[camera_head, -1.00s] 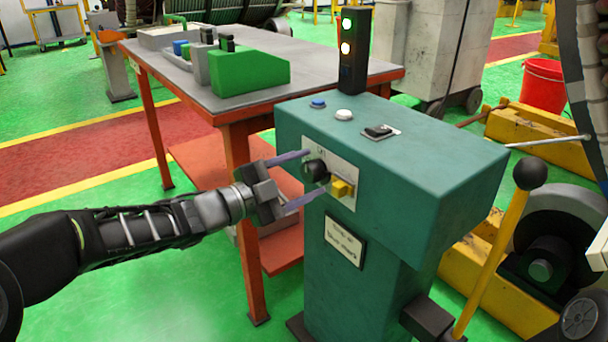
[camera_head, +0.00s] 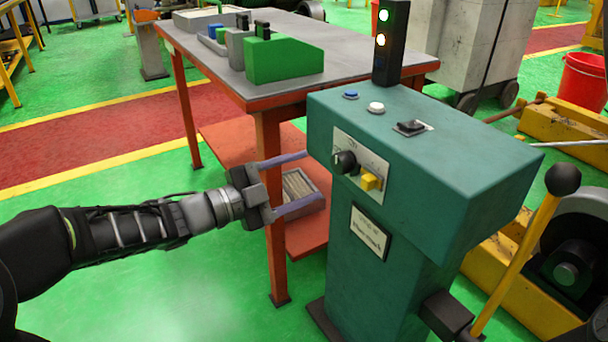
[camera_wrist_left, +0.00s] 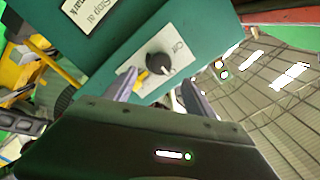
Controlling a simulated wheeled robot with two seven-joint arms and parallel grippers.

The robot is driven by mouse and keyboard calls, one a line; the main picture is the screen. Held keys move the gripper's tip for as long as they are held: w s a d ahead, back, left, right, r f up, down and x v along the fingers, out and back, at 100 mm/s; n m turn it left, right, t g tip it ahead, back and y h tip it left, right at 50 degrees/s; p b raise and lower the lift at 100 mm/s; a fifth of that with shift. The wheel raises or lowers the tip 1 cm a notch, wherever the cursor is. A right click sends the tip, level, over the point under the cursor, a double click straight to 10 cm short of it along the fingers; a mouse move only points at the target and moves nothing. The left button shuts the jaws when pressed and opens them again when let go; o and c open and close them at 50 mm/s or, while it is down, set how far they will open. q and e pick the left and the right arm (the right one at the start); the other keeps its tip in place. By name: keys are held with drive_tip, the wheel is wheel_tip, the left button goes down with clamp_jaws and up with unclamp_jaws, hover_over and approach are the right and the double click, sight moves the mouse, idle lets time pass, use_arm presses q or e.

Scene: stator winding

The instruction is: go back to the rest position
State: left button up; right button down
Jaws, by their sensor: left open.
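My left gripper (camera_head: 312,180) is open and empty, to the left of the green control pedestal (camera_head: 440,150). Its two fingers point at the panel and stand apart from the black rotary knob (camera_head: 344,162) and the yellow switch (camera_head: 371,182). In the left wrist view, the open fingers of my left gripper (camera_wrist_left: 158,92) frame the black knob (camera_wrist_left: 158,63) from below, with the panel beyond them. My right gripper is not in view.
An orange-legged table (camera_head: 330,62) with a green block (camera_head: 283,59) stands behind the pedestal. A lever with a black ball (camera_head: 563,179) rises at the right. A red bucket (camera_head: 584,80) stands far right. Green floor is clear at lower left.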

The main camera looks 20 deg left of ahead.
use_arm(q)
drive_tip(key=shift+f, duration=0.1)
